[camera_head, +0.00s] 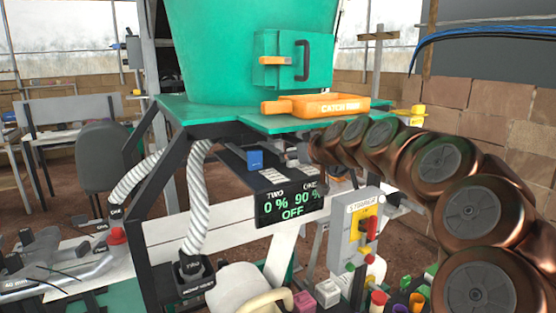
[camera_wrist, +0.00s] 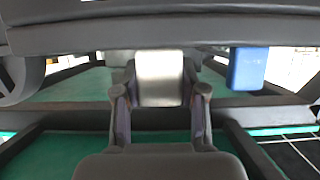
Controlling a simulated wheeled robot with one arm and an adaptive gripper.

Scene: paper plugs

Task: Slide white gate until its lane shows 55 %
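The white gate's block (camera_wrist: 160,78) stands between the two fingers of my gripper (camera_wrist: 160,92) in the wrist view. The finger pads lie against its left and right sides, and my gripper looks shut on it. In the head view my gripper (camera_head: 296,158) is at the end of my copper arm, under the green machine, and largely hides the white block. A blue block (camera_head: 255,159) stands to its left; it also shows in the wrist view (camera_wrist: 248,68). The display (camera_head: 291,204) below reads TWO 0 %, ONE 90 % and OFF.
A grey switch box (camera_head: 357,232) with a red handle stands below right. A ribbed white hose (camera_head: 197,200) hangs at the left. Several small coloured items crowd the bottom right.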

